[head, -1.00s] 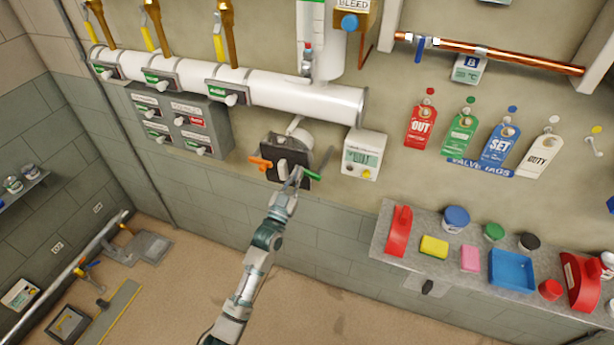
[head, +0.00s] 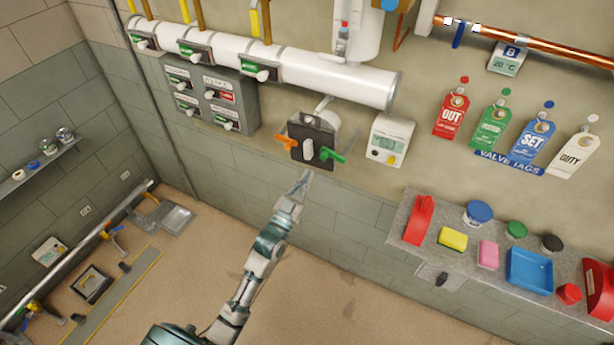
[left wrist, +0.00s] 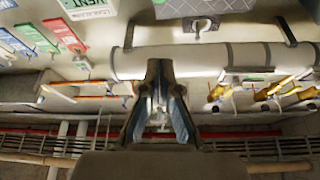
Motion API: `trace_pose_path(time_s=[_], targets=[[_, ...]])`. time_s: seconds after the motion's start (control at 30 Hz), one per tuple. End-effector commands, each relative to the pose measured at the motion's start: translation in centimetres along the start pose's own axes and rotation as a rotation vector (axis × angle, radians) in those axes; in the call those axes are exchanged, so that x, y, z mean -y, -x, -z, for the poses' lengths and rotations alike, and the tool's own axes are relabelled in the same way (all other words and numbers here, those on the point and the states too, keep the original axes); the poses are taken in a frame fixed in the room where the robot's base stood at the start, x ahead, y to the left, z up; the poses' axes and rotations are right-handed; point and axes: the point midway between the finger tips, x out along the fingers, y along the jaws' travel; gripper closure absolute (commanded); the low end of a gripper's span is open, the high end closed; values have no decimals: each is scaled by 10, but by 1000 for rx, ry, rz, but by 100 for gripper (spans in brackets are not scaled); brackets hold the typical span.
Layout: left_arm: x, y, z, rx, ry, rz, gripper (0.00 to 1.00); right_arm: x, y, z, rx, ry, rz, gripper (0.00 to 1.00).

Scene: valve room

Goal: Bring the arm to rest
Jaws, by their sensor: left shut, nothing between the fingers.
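My left arm comes up from the bottom of the head view. Its gripper (head: 304,181) is shut and empty, in front of the tiled wall. It is just below a dark valve box (head: 311,140) with an orange handle (head: 286,142) and a green handle (head: 331,155), and looks apart from it. In the left wrist view the gripper fingers (left wrist: 160,110) stand in the middle with nothing held. My right gripper is not in view.
A white pipe (head: 290,73) runs along the wall above. The floor (head: 160,290) around my arm is mostly clear.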

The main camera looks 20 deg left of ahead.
Motion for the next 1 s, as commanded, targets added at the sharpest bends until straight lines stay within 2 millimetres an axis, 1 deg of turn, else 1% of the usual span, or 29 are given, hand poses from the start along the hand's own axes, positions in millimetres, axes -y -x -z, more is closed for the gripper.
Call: trace_pose_path(time_s=[0.1, 0.27, 0.33, 0.37, 0.47, 0.5, 0.57, 0.6, 0.67, 0.7, 0.77, 0.8, 0.87, 0.9, 0.97, 1.0], targets=[[-1, 0, 0, 0, 0, -1, 100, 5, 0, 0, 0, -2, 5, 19], [0, 0, -1, 1, 1, 0, 100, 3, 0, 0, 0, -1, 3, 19], [-1, 2, -9, 17, 2, -1, 100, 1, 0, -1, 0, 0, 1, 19], [-1, 3, -16, 32, 3, -2, 100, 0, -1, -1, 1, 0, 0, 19], [-7, 13, -62, 124, 9, -7, 100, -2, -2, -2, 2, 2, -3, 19], [-10, 21, -88, 177, 14, -10, 100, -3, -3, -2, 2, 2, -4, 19], [-16, 37, -132, 268, 21, -15, 100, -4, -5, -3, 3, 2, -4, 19], [-20, 51, -163, 335, 25, -19, 100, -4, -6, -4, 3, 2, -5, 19], [-28, 76, -208, 434, 32, -27, 100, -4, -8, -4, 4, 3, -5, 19], [-33, 94, -237, 500, 36, -32, 100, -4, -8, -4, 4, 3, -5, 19], [-41, 125, -277, 596, 42, -40, 100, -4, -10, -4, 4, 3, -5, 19], [-47, 147, -302, 660, 45, -45, 100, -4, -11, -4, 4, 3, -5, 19], [-55, 183, -337, 755, 50, -54, 100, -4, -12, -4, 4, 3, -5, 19], [-60, 208, -358, 819, 51, -61, 100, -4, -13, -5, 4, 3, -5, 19], [-69, 250, -388, 914, 55, -71, 100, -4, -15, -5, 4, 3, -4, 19], [-74, 278, -406, 975, 56, -78, 100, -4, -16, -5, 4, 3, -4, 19]])
